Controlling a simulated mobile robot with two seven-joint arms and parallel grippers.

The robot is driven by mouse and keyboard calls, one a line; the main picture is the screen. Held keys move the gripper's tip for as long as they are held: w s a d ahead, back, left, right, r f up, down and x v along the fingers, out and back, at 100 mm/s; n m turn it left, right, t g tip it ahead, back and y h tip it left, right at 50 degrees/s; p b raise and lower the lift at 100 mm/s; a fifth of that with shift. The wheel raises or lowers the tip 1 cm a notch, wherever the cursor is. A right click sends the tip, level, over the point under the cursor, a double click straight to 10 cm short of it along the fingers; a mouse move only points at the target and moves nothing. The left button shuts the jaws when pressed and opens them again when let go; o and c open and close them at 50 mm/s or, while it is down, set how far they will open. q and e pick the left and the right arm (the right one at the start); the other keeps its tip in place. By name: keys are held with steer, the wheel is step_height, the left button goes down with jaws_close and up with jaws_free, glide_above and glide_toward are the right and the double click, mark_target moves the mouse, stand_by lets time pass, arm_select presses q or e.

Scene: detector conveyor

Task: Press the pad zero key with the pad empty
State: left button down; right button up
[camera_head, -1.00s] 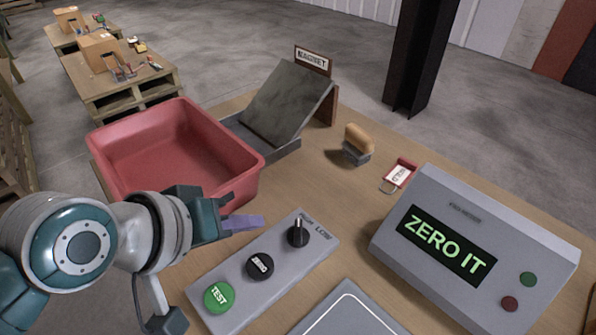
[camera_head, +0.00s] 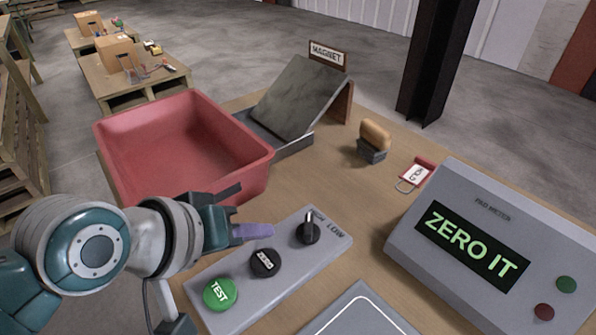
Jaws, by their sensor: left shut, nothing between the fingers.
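The black ZERO key (camera_head: 265,263) sits in the middle of a grey key panel (camera_head: 327,256) on the table. The green TEST key (camera_head: 220,293) is nearer and to its left, and a black knob (camera_head: 308,228) is farther and to its right. My left gripper (camera_head: 268,231) is shut and empty, its purple fingertips above the panel between the ZERO key and the knob. The pad (camera_head: 352,318) at the bottom edge shows a bare surface with a white outline; its near part is cut off. The pad meter (camera_head: 480,240) reads "ZERO IT". My right gripper is not in view.
A red bin (camera_head: 185,150) stands behind my left arm. A grey sloped plate (camera_head: 297,97) with a MAGNET sign (camera_head: 327,54), a wooden-handled stamp (camera_head: 374,141) and a red tag (camera_head: 416,174) are farther back. The table between stamp and panel is clear.

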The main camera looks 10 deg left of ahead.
mark_target(261, 267)
arm_select(q)
step_height(261, 267, down, 4)
steer(key=shift+r+b, duration=0.1)
steer(key=shift+b, duration=1.15)
steer(key=shift+f, duration=0.35)
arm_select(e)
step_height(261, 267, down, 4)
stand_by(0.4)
arm_select(q)
steer(key=shift+f+b, duration=0.3)
steer(key=shift+f, duration=0.1)
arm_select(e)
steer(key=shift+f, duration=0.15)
arm_select(q)
steer(key=shift+f, duration=0.45)
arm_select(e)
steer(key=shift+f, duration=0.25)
arm_select(q)
steer(key=shift+r, duration=0.1)
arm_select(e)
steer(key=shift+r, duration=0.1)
arm_select(q)
steer(key=shift+r+p, duration=0.75)
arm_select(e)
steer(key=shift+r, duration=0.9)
arm_select(q)
steer(key=shift+r, duration=0.15)
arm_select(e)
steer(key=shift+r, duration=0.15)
